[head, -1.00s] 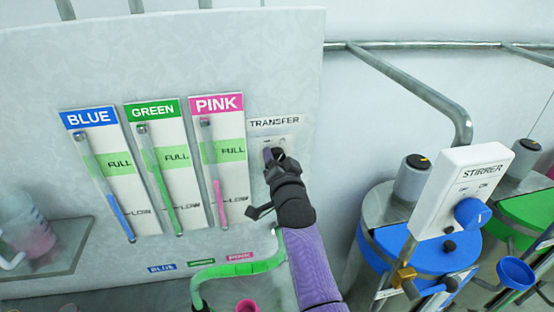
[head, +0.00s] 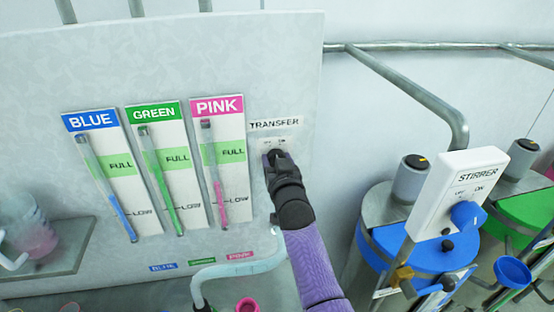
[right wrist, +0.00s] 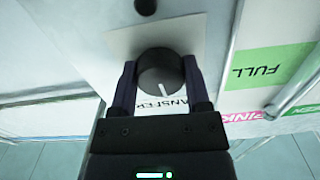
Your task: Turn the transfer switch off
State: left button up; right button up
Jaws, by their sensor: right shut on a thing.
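The transfer switch is a dark round knob (right wrist: 160,72) on a white plate under the TRANSFER label (head: 275,124). My right gripper (right wrist: 160,85) is shut on the knob, one finger on each side. In the right wrist view the knob's white mark points down, slightly to the right, toward the partly covered label. In the head view my right gripper (head: 274,157) hides most of the knob. Small OFF and ON marks show just above it, too small to read surely. My left gripper is not in view.
Blue (head: 105,180), green (head: 158,170) and pink (head: 218,165) level gauges hang left of the switch. A pale hose (head: 235,268) curves below. A stirrer box (head: 455,195) with a blue knob stands at the right by the lidded drums. A glass shelf (head: 60,245) is at the left.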

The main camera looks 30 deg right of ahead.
jog(key=n, duration=0.4)
jog(key=shift+n, duration=0.3)
dwell(0.4)
jog(key=o, duration=1.3)
jog(key=v, duration=1)
jog(key=shift+f, duration=0.1)
